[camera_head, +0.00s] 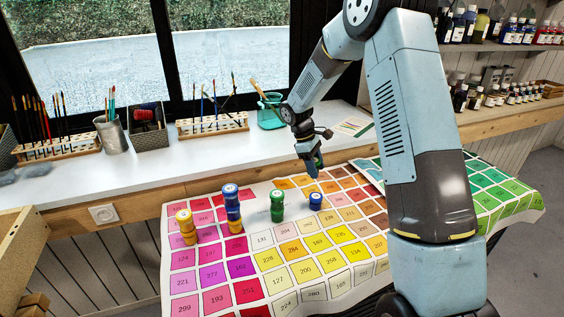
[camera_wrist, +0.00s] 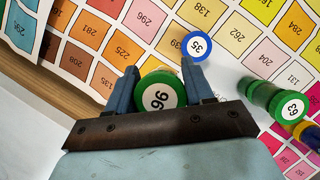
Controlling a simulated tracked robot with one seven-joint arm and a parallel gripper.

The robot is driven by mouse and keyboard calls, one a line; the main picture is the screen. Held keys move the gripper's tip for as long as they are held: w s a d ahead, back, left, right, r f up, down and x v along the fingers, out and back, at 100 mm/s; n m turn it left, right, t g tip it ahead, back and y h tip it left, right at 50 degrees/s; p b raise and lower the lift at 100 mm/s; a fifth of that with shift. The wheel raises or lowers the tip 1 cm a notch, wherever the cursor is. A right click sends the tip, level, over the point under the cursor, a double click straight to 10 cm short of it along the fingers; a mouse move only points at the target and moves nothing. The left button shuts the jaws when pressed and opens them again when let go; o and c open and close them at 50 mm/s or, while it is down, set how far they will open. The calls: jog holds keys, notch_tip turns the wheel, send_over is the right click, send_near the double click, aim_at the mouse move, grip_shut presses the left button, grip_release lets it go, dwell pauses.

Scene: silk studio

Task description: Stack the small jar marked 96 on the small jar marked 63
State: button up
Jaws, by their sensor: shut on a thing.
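The green jar marked 96 (camera_wrist: 160,92) is between the fingers of my gripper (camera_wrist: 162,88), which is shut on it, with its white lid label facing the wrist camera. In the head view my gripper (camera_head: 313,168) is above the colour chart, behind and near the blue jar, and mostly hides the held jar. The green jar marked 63 (camera_wrist: 291,107) stands at the right in the wrist view, apart from my gripper. In the head view it is the green column (camera_head: 277,207) left of the blue jar; it looks like two green jars stacked, 63 uppermost.
A blue jar marked 35 (camera_wrist: 197,45) stands alone between my gripper and the green column. A blue and yellow stack (camera_head: 232,208) and a yellow stack (camera_head: 186,228) stand farther left on the colour chart (camera_head: 330,262). The chart's front is clear.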

jog(key=s+a+r+n+t, duration=0.3)
jog(key=s+a+r+n, duration=0.15)
jog(key=a+n, duration=0.3)
notch_tip(320, 180, up, 4)
jog(key=n+t+y, duration=0.1)
jog(key=n+t, duration=0.2)
jog(key=n, duration=0.6)
send_over(278, 192)
jog(key=shift+w+f, duration=0.1)
jog(key=shift+f, duration=3.15)
jog(key=shift+f, duration=0.5)
jog(key=o, duration=1.2)
jog(key=shift+c, duration=0.2)
